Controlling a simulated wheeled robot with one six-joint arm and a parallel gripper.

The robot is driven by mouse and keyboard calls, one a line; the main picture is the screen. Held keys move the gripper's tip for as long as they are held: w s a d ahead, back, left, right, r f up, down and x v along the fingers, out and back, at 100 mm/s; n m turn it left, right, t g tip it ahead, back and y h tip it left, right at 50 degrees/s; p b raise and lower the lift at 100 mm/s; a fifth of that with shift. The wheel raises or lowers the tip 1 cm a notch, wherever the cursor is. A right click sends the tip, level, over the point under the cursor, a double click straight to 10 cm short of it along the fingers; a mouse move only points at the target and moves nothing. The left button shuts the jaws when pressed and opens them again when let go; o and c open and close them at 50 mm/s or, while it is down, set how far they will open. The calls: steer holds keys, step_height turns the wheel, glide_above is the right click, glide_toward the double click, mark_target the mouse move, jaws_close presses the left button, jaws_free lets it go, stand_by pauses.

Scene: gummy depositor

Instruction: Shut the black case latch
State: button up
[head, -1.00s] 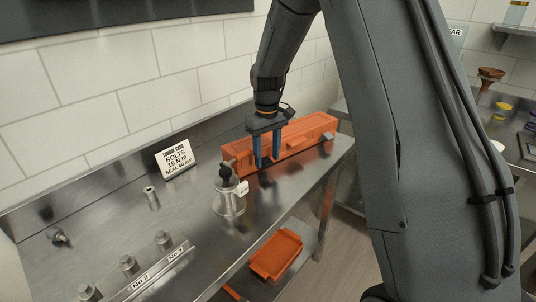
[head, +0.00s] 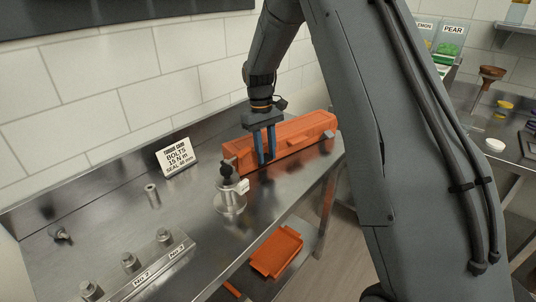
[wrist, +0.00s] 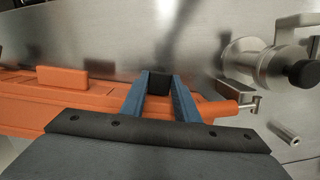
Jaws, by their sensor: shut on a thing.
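A long orange case (head: 297,133) lies on the steel bench against the back wall, and part of it shows in the wrist view (wrist: 30,112). Its small black latch (wrist: 159,83) is on the long side near one end. My gripper (head: 266,162) reaches down over the case's near-left end, with its two blue fingers close together. In the wrist view my gripper (wrist: 159,77) has the black latch between its fingertips, shut on it. The fingers hide the latch in the head view, and I cannot tell whether it is fastened.
A steel fitting with a black knob (head: 230,195) stands just left of the case, close to my fingers. A torque card (head: 173,156) leans at the wall. Knobbed blocks (head: 130,262) sit at the front left. An orange tray (head: 277,251) is on the lower shelf.

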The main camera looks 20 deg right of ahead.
steer(key=shift+w+a+r+g, duration=0.2)
steer(key=shift+w+g, duration=0.2)
steer(key=shift+g, duration=0.2)
steer(key=o, duration=1)
steer(key=shift+o, duration=0.2)
steer(key=shift+b+v, duration=1.5)
steer(key=shift+v, duration=2.35)
steer(key=shift+w+a, duration=0.1)
